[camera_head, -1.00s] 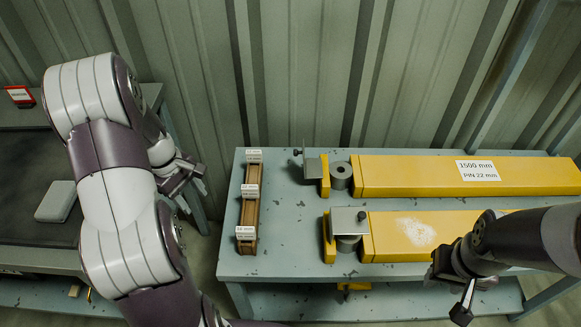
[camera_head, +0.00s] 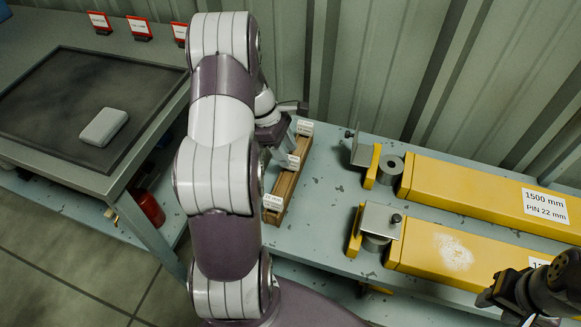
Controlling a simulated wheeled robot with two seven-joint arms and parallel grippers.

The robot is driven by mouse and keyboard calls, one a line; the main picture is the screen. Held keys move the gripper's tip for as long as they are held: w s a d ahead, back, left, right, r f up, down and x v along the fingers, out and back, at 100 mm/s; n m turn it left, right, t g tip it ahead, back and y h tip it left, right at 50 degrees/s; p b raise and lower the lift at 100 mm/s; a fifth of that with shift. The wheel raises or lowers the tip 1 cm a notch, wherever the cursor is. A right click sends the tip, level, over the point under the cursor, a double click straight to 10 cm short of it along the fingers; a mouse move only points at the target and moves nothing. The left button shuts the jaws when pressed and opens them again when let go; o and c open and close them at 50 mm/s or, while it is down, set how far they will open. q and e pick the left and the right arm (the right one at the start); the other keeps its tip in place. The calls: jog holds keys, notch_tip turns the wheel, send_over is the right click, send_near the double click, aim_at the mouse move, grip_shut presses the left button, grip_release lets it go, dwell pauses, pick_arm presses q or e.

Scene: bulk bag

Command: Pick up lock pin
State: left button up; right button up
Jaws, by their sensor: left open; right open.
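No lock pin can be clearly made out. A narrow wooden rack (camera_head: 285,188) with several white labels stands on the grey-blue table (camera_head: 325,215), and its contents are too small to tell. My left gripper (camera_head: 291,122) is open at the rack's far end, beside or above it; I cannot tell whether it touches. My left arm hides part of the rack's left side. Two yellow beams (camera_head: 470,190) lie on the table, the far one labelled "1500 mm PIN 22 mm". Metal brackets with dark knobs (camera_head: 397,218) sit by their left ends. My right gripper (camera_head: 508,312) is open at the lower right, partly cut off.
A second table with a dark mat (camera_head: 60,120) stands at the left, with a grey block (camera_head: 104,127) on it and red-framed signs (camera_head: 139,28) behind. A red cylinder (camera_head: 149,208) is below it. A corrugated metal wall (camera_head: 430,60) closes off the back.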

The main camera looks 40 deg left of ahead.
aim_at(290, 157)
pick_arm(q)
jog(key=x, duration=0.4)
jog(key=shift+w+a, duration=0.15)
jog(key=shift+c, duration=0.9)
grip_shut()
jog(key=shift+r, duration=0.2)
notch_tip(290, 157, up, 9)
jog(key=shift+f+p, duration=0.1)
jog(key=shift+p, duration=0.75)
jog(key=shift+r, duration=0.5)
